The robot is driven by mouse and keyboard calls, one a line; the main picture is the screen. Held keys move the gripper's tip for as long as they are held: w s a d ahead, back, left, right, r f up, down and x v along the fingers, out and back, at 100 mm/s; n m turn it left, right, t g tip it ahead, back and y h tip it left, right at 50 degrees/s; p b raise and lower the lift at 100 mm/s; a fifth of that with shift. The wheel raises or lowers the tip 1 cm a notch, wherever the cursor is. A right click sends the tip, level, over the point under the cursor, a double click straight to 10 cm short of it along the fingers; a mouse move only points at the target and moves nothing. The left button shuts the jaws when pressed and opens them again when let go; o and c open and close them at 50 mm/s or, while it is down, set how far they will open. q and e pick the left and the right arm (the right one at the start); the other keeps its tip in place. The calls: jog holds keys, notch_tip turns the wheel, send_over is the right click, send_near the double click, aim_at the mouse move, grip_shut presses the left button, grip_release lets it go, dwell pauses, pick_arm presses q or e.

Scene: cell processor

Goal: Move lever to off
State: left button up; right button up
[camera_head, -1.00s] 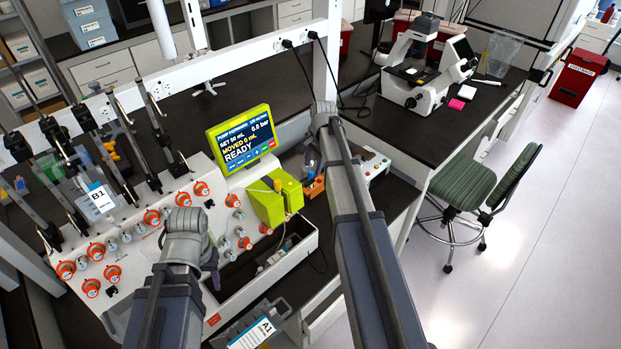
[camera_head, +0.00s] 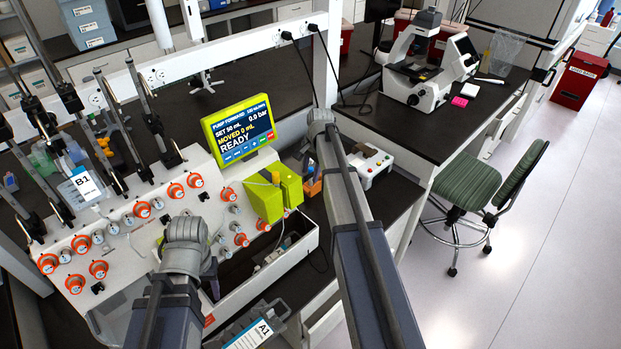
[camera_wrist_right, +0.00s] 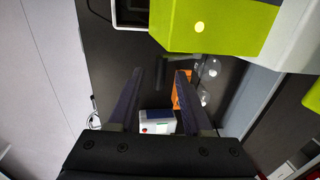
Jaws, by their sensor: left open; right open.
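I cannot make out a lever marked off in any view. The white valve panel (camera_head: 130,235) with several orange-ringed knobs stands at the left. A green-framed screen (camera_head: 239,131) reading READY stands behind a lime-green pump block (camera_head: 268,198). A white control box (camera_head: 371,166) with coloured buttons sits on the bench right of my right forearm; it also shows in the right wrist view (camera_wrist_right: 157,122), between the fingers. My right gripper (camera_wrist_right: 160,72) is open and empty. My left gripper (camera_head: 211,272) is low in front of the panel, mostly hidden by its wrist.
An orange holder (camera_wrist_right: 181,92) with clear glassware lies beside the right finger. A label A1 (camera_head: 250,335) stands at the front, and B1 (camera_head: 86,184) at the left. A microscope (camera_head: 425,75) stands on the rear bench. A green chair (camera_head: 468,182) stands on open floor at the right.

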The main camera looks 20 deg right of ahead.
jog(key=shift+f, duration=0.1)
grip_shut()
dwell(0.4)
